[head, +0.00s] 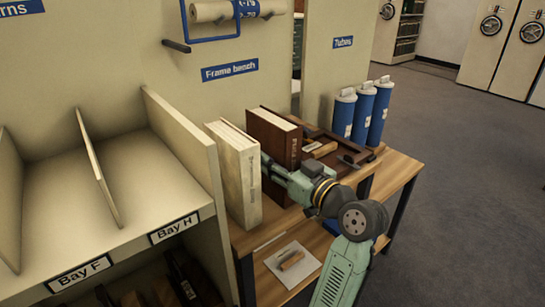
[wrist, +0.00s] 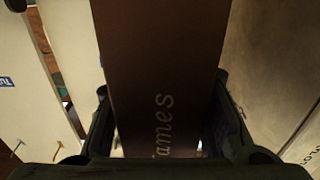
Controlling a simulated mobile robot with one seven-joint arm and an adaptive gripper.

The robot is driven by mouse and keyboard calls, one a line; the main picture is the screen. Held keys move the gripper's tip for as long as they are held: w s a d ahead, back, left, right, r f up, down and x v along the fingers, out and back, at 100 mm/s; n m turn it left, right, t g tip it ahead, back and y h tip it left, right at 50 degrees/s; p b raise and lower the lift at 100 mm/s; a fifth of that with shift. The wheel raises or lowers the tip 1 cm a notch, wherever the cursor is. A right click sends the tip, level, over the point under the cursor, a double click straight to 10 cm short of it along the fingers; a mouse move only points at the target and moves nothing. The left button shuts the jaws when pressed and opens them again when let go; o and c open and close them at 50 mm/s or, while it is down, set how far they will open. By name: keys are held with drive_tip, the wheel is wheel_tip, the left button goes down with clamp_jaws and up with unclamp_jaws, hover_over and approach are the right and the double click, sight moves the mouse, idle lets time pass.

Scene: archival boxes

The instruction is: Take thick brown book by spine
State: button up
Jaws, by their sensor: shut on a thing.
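The thick brown book (head: 272,136) stands upright on the wooden bench, its pale page edges showing on top. In the wrist view its dark brown spine (wrist: 160,60) fills the middle, with light lettering ending in "ames". My gripper (head: 270,168) reaches it from the front right in the head view. The fingers (wrist: 164,125) lie on both sides of the spine and are shut on the book. The book's lower part is partly hidden by my gripper in the head view.
A thick cream book (head: 238,180) stands close on the left. A brown frame (head: 345,148) and small tools lie on the right, with blue tubes (head: 363,112) behind. A white card with a small tool (head: 292,262) lies on the lower shelf. Bay dividers (head: 185,130) rise at left.

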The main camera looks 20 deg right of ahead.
clamp_jaws()
drive_tip(key=shift+r, duration=0.15)
idle(0.4)
